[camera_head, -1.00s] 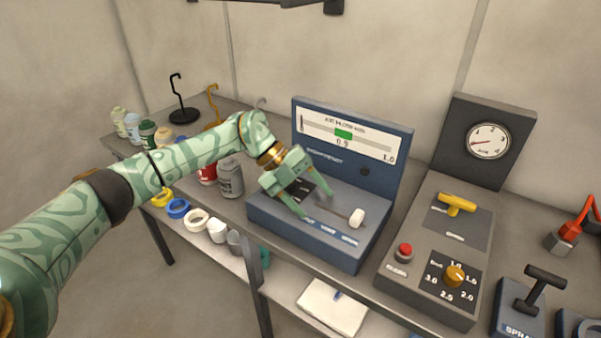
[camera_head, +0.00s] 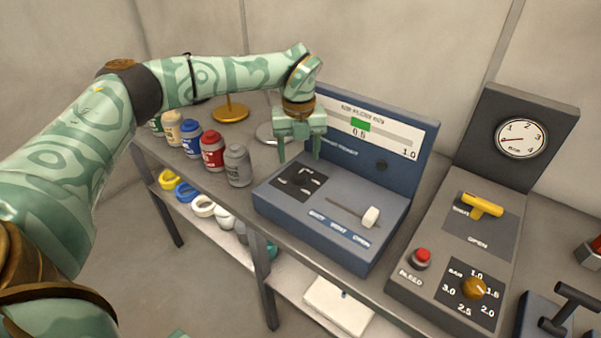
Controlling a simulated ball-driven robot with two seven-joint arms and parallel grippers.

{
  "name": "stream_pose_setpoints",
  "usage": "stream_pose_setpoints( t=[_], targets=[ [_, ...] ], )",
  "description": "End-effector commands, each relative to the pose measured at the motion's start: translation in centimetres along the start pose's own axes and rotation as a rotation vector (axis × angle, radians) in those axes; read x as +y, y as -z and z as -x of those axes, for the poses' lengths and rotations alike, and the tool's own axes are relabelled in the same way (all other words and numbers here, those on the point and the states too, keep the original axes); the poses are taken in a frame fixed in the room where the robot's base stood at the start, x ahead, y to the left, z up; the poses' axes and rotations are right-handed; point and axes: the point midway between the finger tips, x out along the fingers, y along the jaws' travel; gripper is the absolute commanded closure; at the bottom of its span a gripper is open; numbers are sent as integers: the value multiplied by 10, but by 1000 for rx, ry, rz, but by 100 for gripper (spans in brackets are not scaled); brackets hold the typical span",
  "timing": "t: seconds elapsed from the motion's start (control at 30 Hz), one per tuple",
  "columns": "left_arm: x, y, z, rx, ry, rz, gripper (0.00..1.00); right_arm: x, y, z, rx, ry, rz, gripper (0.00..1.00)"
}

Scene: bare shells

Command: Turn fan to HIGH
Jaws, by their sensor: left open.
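A blue console (camera_head: 340,238) stands on the bench, with a dark square plate (camera_head: 298,181) on its left top face. White marks show on the plate; I cannot read a fan label or a HIGH mark. A white slider knob (camera_head: 371,217) sits at the right end of its slot. My right gripper is not in view.
At right, a grey console (camera_head: 405,285) carries a yellow handle (camera_head: 483,205), red button (camera_head: 423,255), orange dial (camera_head: 474,288) and gauge (camera_head: 522,139). Several paint bottles, such as a grey one (camera_head: 238,166), stand left of the blue console. A black lever (camera_head: 570,305) is at lower right.

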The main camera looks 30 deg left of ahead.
Motion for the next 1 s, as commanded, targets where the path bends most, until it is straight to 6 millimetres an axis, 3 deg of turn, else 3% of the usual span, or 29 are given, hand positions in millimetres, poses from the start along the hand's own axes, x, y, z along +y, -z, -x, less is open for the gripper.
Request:
stream_pose_setpoints(
  t=[0.03, 0.1, 0.3, 0.67, 0.83, 1.0],
  targets=[
    [0, 0, -16, 4, -3, -1, 41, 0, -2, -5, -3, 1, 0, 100],
    [0, 0, -30, 3, -2, 0, 41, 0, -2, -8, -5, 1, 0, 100],
    [0, 0, -54, 2, 0, -2, 41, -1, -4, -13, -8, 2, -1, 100],
    [0, 0, -58, 0, 1, -1, 41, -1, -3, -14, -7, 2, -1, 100],
    [0, 0, -58, 0, 1, -1, 85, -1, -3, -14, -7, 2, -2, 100],
    [0, 0, -58, 0, 1, -3, 86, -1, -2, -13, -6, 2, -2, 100]
  ],
)
